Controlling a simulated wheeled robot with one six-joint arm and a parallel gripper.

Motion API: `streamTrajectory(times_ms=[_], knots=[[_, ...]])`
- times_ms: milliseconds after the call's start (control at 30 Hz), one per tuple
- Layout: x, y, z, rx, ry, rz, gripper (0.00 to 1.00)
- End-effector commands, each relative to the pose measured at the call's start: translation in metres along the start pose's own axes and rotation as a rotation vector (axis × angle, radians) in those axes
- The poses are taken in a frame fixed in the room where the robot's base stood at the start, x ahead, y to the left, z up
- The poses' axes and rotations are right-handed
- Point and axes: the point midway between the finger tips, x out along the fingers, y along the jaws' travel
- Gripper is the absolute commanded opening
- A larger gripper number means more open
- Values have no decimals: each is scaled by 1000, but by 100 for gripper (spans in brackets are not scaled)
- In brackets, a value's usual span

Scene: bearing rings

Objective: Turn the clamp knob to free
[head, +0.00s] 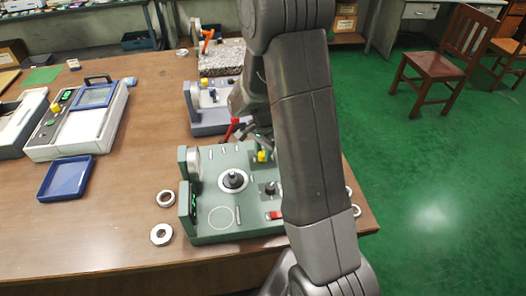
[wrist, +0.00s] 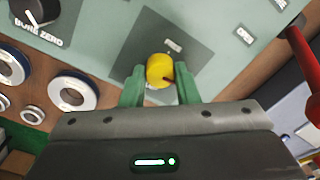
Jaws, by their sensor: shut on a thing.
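The yellow clamp knob (head: 262,156) stands on the green fixture (head: 212,165) near its back right, partly hidden by my arm. In the wrist view the knob (wrist: 160,70) has a dark mark at its lower edge and sits over a dark square plate. My gripper (wrist: 160,78) has its two green fingers on either side of the knob, shut on it. In the head view my gripper is mostly hidden behind my arm link.
The fixture also bears a dark post (head: 233,179) and a black bore zero knob (wrist: 36,12). Loose rings (head: 161,235) lie beside it. A red lever (wrist: 303,60) rises close to my gripper's right. A blue tray (head: 65,178) and measuring box (head: 78,118) stand left.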

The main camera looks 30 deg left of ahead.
Motion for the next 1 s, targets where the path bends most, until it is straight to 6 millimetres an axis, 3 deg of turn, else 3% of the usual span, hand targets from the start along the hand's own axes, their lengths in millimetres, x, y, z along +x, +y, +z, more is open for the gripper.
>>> streamTrajectory(times_ms=[1000], knots=[[1, -1, -1, -893, -32, -2, 5]])
